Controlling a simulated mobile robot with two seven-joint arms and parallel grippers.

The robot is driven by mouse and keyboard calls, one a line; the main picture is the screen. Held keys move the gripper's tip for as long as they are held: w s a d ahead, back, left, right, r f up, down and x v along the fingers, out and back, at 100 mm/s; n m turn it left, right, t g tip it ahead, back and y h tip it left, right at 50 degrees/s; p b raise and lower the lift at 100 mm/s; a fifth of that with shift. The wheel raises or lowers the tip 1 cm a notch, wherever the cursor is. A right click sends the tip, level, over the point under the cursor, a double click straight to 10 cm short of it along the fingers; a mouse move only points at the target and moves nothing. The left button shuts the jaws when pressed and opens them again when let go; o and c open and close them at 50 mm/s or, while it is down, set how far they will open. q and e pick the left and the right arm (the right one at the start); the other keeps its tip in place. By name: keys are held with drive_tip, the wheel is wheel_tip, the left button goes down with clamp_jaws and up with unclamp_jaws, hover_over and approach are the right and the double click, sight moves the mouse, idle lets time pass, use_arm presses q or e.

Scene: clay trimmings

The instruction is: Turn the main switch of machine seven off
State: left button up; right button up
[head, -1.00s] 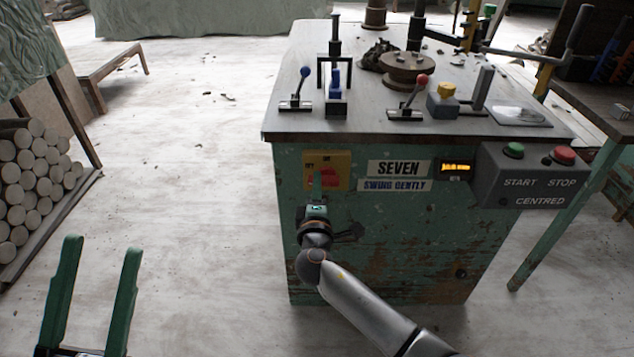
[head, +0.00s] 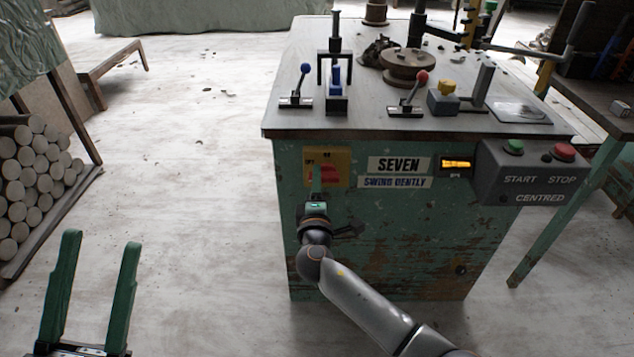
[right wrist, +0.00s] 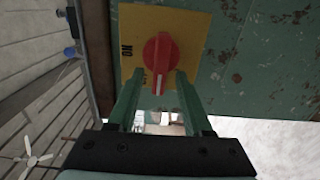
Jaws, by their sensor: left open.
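The main switch is a red rotary knob (head: 328,174) on a yellow plate (head: 343,158) at the front upper left of the green machine labelled SEVEN (head: 399,165). In the right wrist view the knob (right wrist: 160,55) has a pale mark at its lower end. The word ON stands left of it; another label is partly hidden by a finger. My right gripper (right wrist: 160,80) is at the switch, its green fingers apart on either side of the knob's lower end; I cannot tell whether they touch it. My left gripper (head: 98,250) is open and empty at the lower left, away from the machine.
A grey box (head: 535,180) with green START and red STOP buttons sits at the machine's front right. Levers with blue and red balls stand on the machine top (head: 370,122). Stacked clay rolls (head: 30,180) lie at the left. The floor between is mostly clear.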

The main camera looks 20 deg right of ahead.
use_arm(q)
drive_tip(key=w+f+n+y, duration=0.1)
drive_tip(key=w+f+n+y+p, duration=0.1)
drive_tip(key=y, duration=0.1)
drive_tip(key=w+f+n+y+p, duration=0.1)
drive_tip(key=shift+w+a+y, duration=0.2)
drive_tip(key=shift+a+y, duration=0.1)
use_arm(e)
drive_tip(key=v, duration=1.2)
drive_tip(key=shift+s, duration=0.3)
drive_tip(key=shift+a, duration=0.1)
